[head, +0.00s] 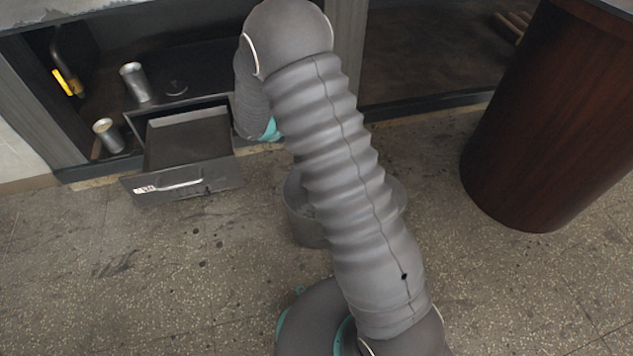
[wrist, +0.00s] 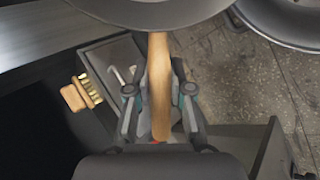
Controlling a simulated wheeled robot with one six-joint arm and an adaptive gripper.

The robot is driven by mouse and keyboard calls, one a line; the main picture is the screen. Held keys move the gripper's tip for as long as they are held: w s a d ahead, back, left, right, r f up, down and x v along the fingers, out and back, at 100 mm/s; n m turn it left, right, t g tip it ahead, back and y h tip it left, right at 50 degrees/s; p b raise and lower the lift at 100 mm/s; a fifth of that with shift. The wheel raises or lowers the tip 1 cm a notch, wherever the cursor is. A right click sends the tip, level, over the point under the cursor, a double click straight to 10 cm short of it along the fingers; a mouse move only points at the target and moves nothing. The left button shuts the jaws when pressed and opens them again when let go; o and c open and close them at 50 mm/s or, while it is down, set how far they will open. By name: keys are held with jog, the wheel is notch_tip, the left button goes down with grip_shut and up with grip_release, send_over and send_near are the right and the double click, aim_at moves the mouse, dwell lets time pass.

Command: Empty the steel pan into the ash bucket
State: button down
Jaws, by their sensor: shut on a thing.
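My gripper (wrist: 160,95) is shut on the wooden handle (wrist: 158,70) of the steel pan (wrist: 150,12) in the wrist view. Only the pan's near curved edge shows at the top of that view, and its contents are out of sight. The ash bucket, a round grey metal vessel (head: 301,226), stands on the floor in the head view, mostly hidden behind my arm. A round grey rim, which looks like the bucket (wrist: 272,36), shows at the top right of the wrist view. My gripper and the pan are hidden in the head view.
An open drawer (head: 182,185) juts out from the dark cabinet at left. Two metal cans (head: 134,82) (head: 108,135) stand in the cabinet. A wooden-backed brush (wrist: 76,96) lies left of my gripper. The front floor has room.

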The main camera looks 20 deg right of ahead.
jog(key=shift+w+d+r+g+y+p, duration=0.2)
jog(key=shift+r+g+y+p, duration=0.15)
jog(key=shift+p, duration=0.9)
jog(key=shift+w+d+r+g+y+p, duration=0.15)
jog(key=shift+r+g+y+p, duration=0.15)
jog(key=shift+p, duration=0.9)
jog(key=w+d+f+g+y+p, duration=0.1)
jog(key=w+d+f+g+y, duration=0.2)
jog(key=w+d+g+y, duration=0.3)
jog(key=shift+w+d+f+p, duration=0.3)
jog(key=shift+w+d+f, duration=0.1)
jog(key=shift+w+d, duration=0.15)
jog(key=shift+a, duration=0.1)
